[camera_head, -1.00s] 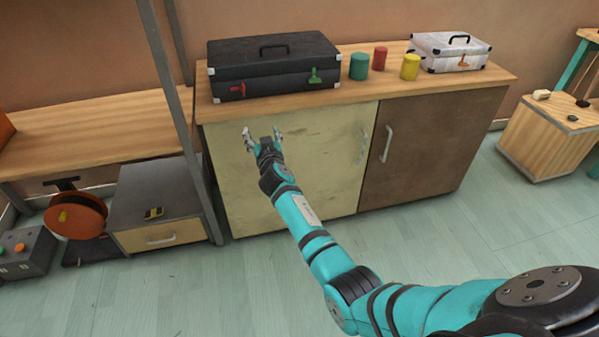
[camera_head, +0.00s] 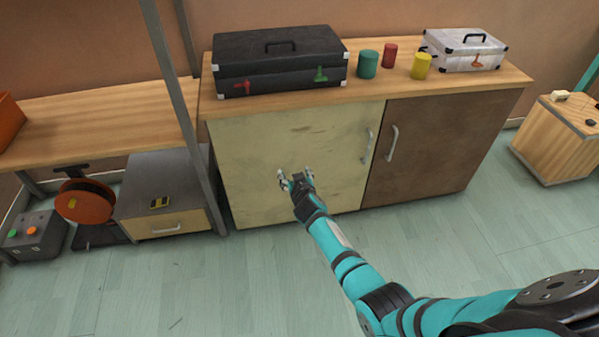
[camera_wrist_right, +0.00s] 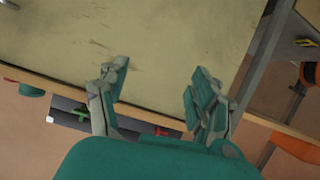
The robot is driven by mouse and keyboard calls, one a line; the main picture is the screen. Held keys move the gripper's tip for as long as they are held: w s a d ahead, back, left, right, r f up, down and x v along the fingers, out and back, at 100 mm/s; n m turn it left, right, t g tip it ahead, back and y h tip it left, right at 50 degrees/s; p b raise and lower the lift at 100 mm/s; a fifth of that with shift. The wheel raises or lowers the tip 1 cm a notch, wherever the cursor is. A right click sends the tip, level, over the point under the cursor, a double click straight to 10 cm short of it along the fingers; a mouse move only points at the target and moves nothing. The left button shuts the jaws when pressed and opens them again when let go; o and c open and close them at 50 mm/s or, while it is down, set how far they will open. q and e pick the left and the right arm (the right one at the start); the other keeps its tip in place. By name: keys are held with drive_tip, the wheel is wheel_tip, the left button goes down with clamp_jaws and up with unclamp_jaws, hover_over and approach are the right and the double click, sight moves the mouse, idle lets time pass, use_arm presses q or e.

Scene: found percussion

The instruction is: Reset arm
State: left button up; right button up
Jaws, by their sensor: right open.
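My right arm reaches in from the lower right in the head view. Its gripper (camera_head: 296,176) is open and empty in front of the cream cabinet door (camera_head: 290,150), low and left of the door's handle. In the right wrist view the two fingers of the gripper (camera_wrist_right: 160,92) stand apart with nothing between them, and the cream door (camera_wrist_right: 175,35) shows beyond them. Any gap between the fingertips and the door is hard to judge. My left gripper is not in view.
A black case (camera_head: 278,66), a green can (camera_head: 368,64), a red can (camera_head: 390,55), a yellow can (camera_head: 421,66) and a white case (camera_head: 465,50) stand on the cabinet top. A grey drawer unit (camera_head: 160,190) and metal post (camera_head: 178,100) are left. The floor (camera_head: 260,285) in front is clear.

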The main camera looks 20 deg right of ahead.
drive_tip(key=shift+f, duration=0.1)
idle(0.4)
drive_tip(key=s+a+f+n+g+y+p, duration=0.1)
drive_tip(key=s+f+g+p, duration=0.25)
drive_tip(key=s+f, duration=0.75)
drive_tip(key=s+a+f+n+g+y+p, duration=0.1)
drive_tip(key=s+f+g+p, duration=0.25)
drive_tip(key=s+f, duration=0.8)
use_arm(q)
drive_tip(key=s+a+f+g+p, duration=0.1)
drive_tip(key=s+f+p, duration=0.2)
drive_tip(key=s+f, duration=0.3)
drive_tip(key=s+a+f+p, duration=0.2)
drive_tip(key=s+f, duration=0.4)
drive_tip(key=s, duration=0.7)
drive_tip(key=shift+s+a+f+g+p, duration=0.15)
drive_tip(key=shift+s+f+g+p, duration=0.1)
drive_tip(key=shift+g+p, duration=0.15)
use_arm(e)
drive_tip(key=s+f+n+g, duration=0.1)
drive_tip(key=s+g, duration=0.4)
drive_tip(key=s, duration=3.3)
drive_tip(key=shift+s+d+f, duration=0.3)
drive_tip(key=shift+s, duration=0.1)
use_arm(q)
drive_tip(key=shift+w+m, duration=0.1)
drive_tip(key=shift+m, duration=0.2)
